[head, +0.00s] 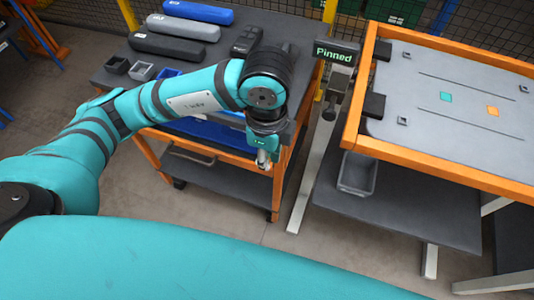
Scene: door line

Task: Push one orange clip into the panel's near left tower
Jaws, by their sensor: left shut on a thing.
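The grey panel (456,72) lies in an orange frame on the right. Its near left tower (402,121) is a small grey block near the panel's front left corner, with nothing orange visible on it. My left gripper (264,160) points down over the front right corner of the cart, left of the panel and clear of it. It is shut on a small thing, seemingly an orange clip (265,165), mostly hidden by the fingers. My right gripper is not in view.
The cart (110,83) on the left carries small open bins (142,70) and long blue, grey and dark cases (177,28). A "Pinned" sign (335,54) stands at the panel's left edge. A grey bin (357,173) sits on the shelf below. A gap separates cart and panel.

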